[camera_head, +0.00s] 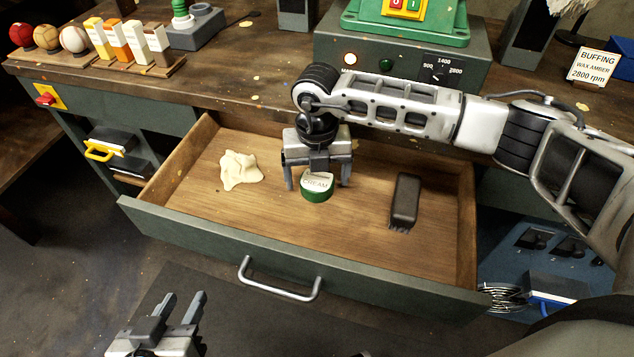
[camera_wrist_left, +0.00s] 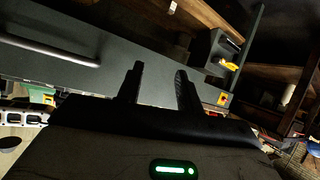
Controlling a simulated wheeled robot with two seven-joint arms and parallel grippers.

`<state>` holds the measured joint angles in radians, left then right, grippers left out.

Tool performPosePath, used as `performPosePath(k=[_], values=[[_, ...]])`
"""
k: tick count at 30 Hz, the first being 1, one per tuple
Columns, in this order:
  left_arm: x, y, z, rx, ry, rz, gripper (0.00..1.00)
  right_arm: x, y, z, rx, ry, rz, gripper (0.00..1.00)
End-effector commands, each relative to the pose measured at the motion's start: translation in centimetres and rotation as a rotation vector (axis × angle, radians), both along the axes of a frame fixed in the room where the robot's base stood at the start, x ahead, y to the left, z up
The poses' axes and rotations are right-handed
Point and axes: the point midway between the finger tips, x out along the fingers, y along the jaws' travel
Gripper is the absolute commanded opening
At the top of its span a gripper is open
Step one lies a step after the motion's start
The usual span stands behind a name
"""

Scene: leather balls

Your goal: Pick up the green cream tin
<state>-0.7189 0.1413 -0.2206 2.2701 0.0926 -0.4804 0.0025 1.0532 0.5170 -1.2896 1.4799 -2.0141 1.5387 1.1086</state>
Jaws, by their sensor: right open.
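The green cream tin (camera_head: 317,190) stands in the open wooden drawer (camera_head: 270,222), near its middle. It is a round green tin with a pale lid lettered "CREAM". My right gripper (camera_head: 318,184) is above the drawer floor with its fingers apart, one to each side of the tin; I cannot tell whether they touch it. My left gripper (camera_head: 183,308) is in front of the drawer, low at the picture's bottom left. Its two fingers stand apart with nothing between them, as the left wrist view also shows (camera_wrist_left: 160,85).
A crumpled cream cloth (camera_head: 240,170) lies left of the tin in the drawer. A dark brush (camera_head: 405,200) lies to the right. The drawer's front has a metal handle (camera_head: 279,285). The bench top (camera_head: 240,85) is behind, with balls, bars and a green machine (camera_head: 407,22).

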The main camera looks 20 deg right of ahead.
Motion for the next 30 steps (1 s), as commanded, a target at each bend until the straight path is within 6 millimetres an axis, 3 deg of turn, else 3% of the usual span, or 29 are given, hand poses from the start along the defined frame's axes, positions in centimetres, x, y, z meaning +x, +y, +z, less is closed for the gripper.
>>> performPosePath(k=[3, 11, 16, 30], values=[[0.0, 0.0, -0.1, 0.001, -0.001, 0.000, 0.36, 0.0, 0.0, -1.1, 0.000, 0.000, 0.000, 0.86], [0.0, 0.0, 0.0, 0.001, -0.004, -0.002, 0.36, 0.0, 0.0, -1.2, 0.001, -0.001, 0.001, 0.83], [0.0, 0.0, 0.0, 0.001, -0.004, -0.002, 0.36, 0.0, 0.0, -1.2, 0.001, -0.001, 0.001, 0.36], [0.0, 0.0, 0.2, 0.001, -0.003, -0.002, 0.36, 0.1, 0.0, -0.1, 0.002, -0.004, 0.001, 0.35]])
